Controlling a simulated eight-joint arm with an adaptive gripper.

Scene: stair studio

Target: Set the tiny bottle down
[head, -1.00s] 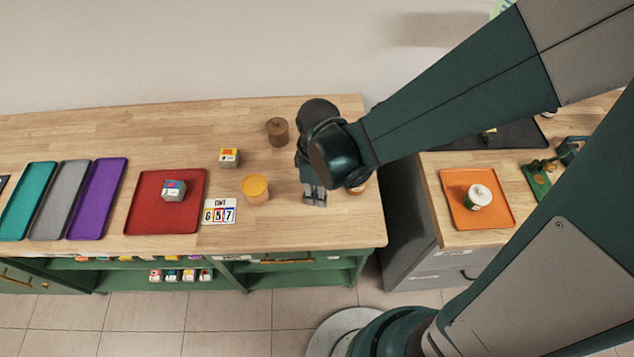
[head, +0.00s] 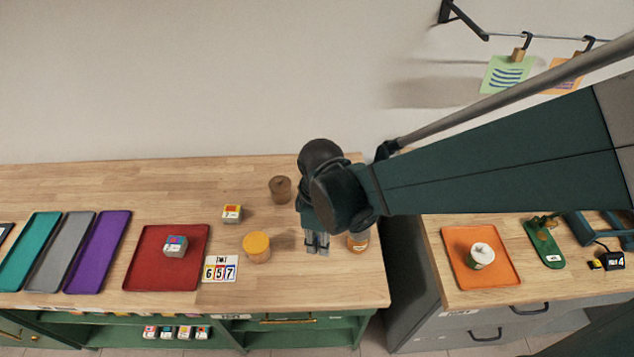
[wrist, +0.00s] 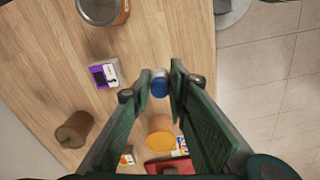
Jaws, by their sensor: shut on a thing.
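The tiny bottle (wrist: 159,84), with a round blue top, sits between the fingertips of my gripper (wrist: 160,86) in the wrist view. My gripper is shut on it. In the head view my gripper (head: 317,243) points down over the right part of the wooden counter (head: 340,288); the bottle cannot be made out there. I cannot tell whether its base touches the counter.
A yellow-lidded jar (head: 257,247) stands left of my gripper, an amber jar (head: 358,243) close on its right. A brown wooden pot (head: 280,189) is behind. A purple box (wrist: 104,74) lies nearby. A red tray (head: 146,277) and number card (head: 220,269) are farther left.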

